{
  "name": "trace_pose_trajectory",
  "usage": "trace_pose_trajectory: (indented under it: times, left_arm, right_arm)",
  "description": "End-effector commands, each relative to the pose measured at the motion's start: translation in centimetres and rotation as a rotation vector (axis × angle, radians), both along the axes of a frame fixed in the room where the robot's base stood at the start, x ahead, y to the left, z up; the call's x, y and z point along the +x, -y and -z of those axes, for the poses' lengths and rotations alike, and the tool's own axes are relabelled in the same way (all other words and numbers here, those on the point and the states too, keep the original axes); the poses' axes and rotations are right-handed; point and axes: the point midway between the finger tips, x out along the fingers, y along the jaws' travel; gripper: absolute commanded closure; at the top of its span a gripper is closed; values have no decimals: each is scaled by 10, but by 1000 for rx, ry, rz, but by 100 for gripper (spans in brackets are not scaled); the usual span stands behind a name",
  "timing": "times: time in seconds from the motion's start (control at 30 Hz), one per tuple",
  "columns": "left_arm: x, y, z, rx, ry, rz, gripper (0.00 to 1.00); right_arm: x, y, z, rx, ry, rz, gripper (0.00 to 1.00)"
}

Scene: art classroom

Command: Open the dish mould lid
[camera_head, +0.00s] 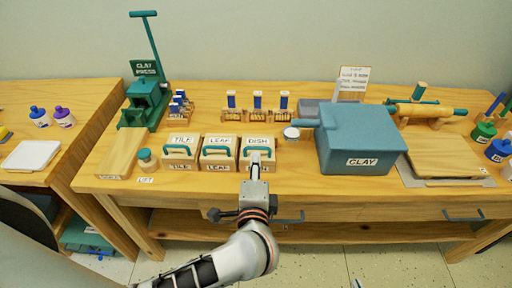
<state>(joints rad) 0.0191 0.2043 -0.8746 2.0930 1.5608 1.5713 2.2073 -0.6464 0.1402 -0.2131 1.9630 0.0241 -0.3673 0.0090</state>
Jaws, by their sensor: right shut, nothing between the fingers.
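The dish mould (240,163) is a wooden box in the middle of the table, labelled DISH, with a teal handle on its lid (246,141). The lid lies flat on the box. My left gripper (256,160) is over the front of this mould, its fingers just at the handle. The gripper hides part of the handle and of the front label. I cannot tell whether the fingers hold the handle. Only a small tip of my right gripper (356,284) shows at the bottom edge, shut and empty, away from the table.
The leaf mould (217,163) stands close on the left, and the tile mould (180,164) beyond it. Stamps (257,108) stand behind.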

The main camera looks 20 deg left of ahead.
Motion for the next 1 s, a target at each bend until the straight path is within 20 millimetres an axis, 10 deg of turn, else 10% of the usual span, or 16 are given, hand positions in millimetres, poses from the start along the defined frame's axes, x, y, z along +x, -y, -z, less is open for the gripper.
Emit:
trace_pose_trajectory:
  times: [0.5,0.9,1.0]
  left_arm:
    - [63,-19,13,-12,-2,-3,86]
    - [72,-21,17,-14,-3,-5,86]
    - [72,-21,17,-13,-3,-4,100]
  right_arm:
    - [2,0,-12,0,4,1,100]
    - [1,0,-12,0,3,1,100]
    - [1,0,-11,0,2,1,100]
